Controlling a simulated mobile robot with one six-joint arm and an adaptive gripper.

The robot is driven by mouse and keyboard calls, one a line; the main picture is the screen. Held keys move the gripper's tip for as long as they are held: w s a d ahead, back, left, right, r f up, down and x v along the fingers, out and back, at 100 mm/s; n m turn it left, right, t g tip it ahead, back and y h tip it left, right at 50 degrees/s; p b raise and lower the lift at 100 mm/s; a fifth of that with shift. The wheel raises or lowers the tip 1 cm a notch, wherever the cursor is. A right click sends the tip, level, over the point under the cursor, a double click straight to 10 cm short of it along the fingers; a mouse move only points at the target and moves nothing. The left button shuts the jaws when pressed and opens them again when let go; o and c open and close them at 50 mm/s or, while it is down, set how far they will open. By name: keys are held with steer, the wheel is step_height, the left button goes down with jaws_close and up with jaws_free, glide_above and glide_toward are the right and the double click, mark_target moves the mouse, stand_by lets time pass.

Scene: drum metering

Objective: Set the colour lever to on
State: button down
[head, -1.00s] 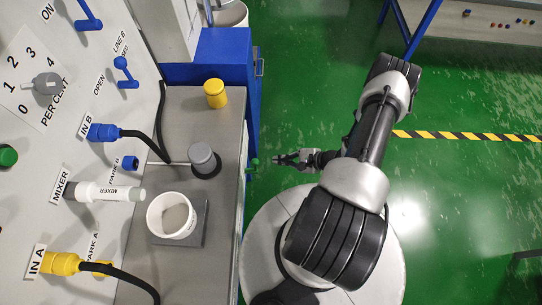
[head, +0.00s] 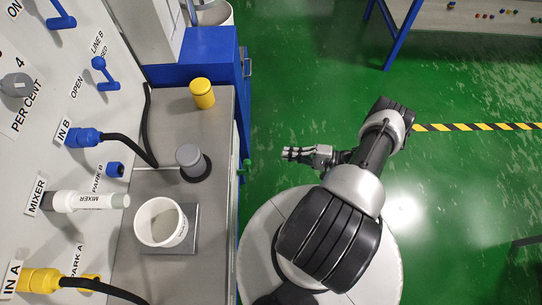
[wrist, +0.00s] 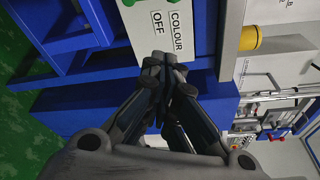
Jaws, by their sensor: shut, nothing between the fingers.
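The white panel face with the COLOUR and OFF labels (wrist: 172,25) shows in the wrist view, just beyond my fingertips. I cannot make out the colour lever itself there; my fingers may hide it. My gripper (wrist: 166,62) is shut and empty, its fingertips overlapping the lower edge of that panel in the picture. In the head view my gripper (head: 290,154) is over the green floor, to the right of the bench and apart from it. A blue lever (head: 62,17) sits beside an ON label at the top left; I cannot tell what it belongs to.
The bench (head: 213,135) carries a yellow cylinder (head: 202,94), a grey knob-like piece (head: 189,157) and a white cup (head: 161,222). A blue cabinet (head: 205,50) stands beyond it. Another blue lever (head: 103,72) is by LINE B. The floor (head: 310,90) beyond my arm is clear.

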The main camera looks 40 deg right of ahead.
steer(key=w+a+b, duration=0.1)
steer(key=w+a, duration=0.4)
steer(key=a, duration=0.4)
steer(key=shift+w+a+r, duration=0.25)
steer(key=shift+a+r, duration=0.05)
steer(key=shift+a, duration=0.1)
